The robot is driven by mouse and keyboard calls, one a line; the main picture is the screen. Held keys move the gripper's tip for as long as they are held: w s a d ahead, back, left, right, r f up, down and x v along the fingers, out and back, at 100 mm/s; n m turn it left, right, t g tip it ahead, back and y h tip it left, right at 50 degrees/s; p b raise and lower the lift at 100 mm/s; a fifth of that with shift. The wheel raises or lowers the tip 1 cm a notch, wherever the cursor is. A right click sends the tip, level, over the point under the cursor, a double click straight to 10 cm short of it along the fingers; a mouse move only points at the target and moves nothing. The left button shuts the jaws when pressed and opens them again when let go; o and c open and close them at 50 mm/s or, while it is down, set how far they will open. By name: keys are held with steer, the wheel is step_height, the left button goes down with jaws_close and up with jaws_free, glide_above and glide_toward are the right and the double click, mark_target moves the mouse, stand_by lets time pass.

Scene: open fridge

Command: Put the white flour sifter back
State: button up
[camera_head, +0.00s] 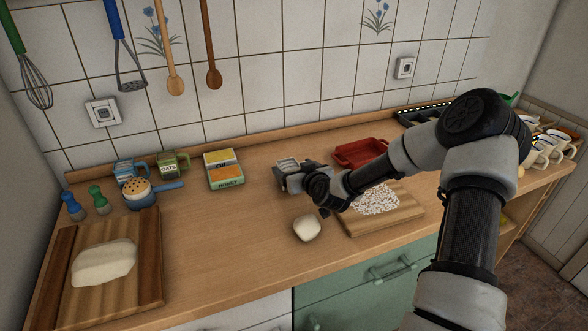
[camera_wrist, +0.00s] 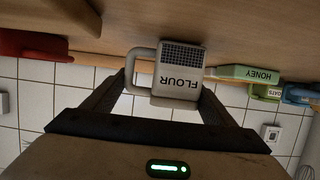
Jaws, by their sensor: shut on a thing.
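The white flour sifter (camera_wrist: 178,82) shows in the wrist view, with an upside-down FLOUR label, a dark mesh end and a loop handle on its left. My gripper (camera_wrist: 166,84) is shut on it, one finger at each side. In the head view the sifter (camera_head: 288,163) is a small pale shape partly hidden by my gripper (camera_head: 291,178), at the counter's middle, right of the honey box. I cannot tell whether it touches the counter.
The honey box (camera_head: 226,175), oats mug (camera_head: 173,164) and blue mug (camera_head: 128,172) stand along the back left. A red tray (camera_head: 358,152) is right of my gripper. A dough ball (camera_head: 307,228) and floury board (camera_head: 400,221) lie in front. The counter's front middle-left is clear.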

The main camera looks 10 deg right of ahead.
steer(key=o, duration=1.2)
steer(key=shift+f, duration=0.1)
steer(key=shift+s+p, duration=0.1)
steer(key=shift+p, duration=0.45)
steer(key=v, duration=1.7)
steer(key=shift+d+r, duration=0.15)
steer(key=shift+r, duration=0.05)
